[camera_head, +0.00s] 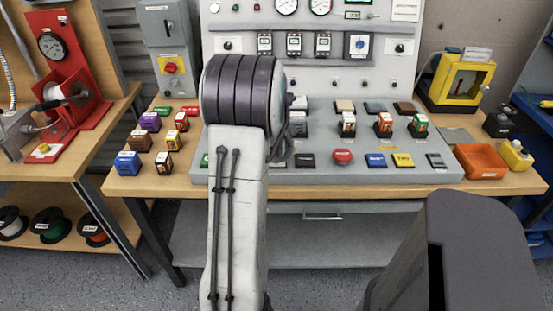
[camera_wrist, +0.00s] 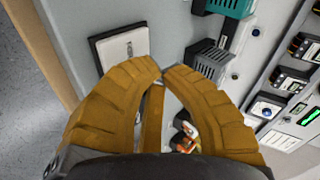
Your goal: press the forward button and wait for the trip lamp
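My gripper (camera_wrist: 161,73) shows in the wrist view with its two brown fingers brought together at the tips, and nothing is seen gripped at the tips. In the head view my arm hides it. The tips are over the grey control panel (camera_wrist: 75,15), close to a white square plate (camera_wrist: 123,46) in a dark frame; contact cannot be told. I cannot read which is the forward button.
Several coloured blocks, one blue (camera_head: 127,163), stand left of the panel. An orange tray (camera_head: 480,160) and a yellow-framed meter (camera_head: 463,80) stand right. A red test stand (camera_head: 75,90) is on the left bench. A wooden bench edge (camera_head: 400,189) runs along the front.

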